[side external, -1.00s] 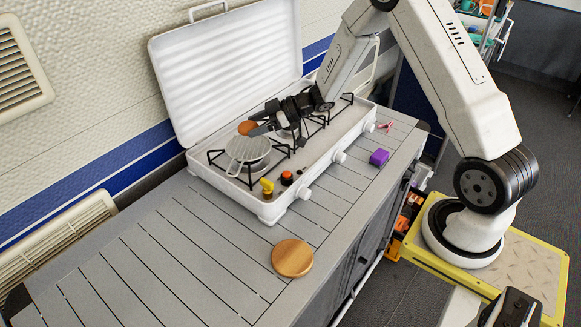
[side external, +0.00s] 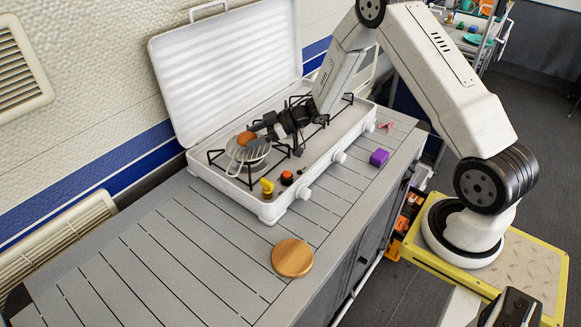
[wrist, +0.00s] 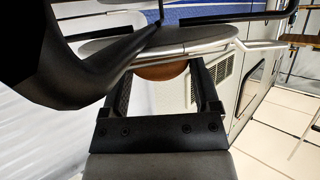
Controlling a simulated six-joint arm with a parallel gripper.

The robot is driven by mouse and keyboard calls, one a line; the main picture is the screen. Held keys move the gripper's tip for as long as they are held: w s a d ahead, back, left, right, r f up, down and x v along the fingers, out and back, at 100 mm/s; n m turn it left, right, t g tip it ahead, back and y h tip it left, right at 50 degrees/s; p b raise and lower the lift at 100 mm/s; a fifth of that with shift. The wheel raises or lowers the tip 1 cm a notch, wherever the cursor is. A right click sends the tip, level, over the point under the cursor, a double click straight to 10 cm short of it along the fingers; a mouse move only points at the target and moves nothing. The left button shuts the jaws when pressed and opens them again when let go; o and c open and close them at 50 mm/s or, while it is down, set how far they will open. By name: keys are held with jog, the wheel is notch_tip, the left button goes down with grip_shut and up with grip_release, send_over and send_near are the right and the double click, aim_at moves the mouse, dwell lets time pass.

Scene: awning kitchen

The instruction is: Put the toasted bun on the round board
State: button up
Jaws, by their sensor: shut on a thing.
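The toasted bun (side external: 246,138) is a small brown-orange round at the far edge of the round wire rack on the stove. My gripper (side external: 258,134) is shut on the bun; the finger ends partly hide it. In the wrist view the bun (wrist: 162,71) shows between the fingertips, partly hidden by the rack. Whether it touches the rack cannot be told. The round board (side external: 293,258) is a light wooden disc lying flat and empty on the slatted counter, in front of the stove.
The wire rack (side external: 243,157) sits on the left burner of the white stove, whose lid (side external: 226,62) stands open behind. A purple block (side external: 379,157) lies right. The counter left of the board is clear.

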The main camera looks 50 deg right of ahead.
jog(key=shift+f, duration=0.15)
jog(key=o, duration=1)
jog(key=shift+o, duration=0.2)
jog(key=v, duration=0.7)
jog(key=shift+s+r, duration=0.25)
jog(key=shift+r, duration=0.15)
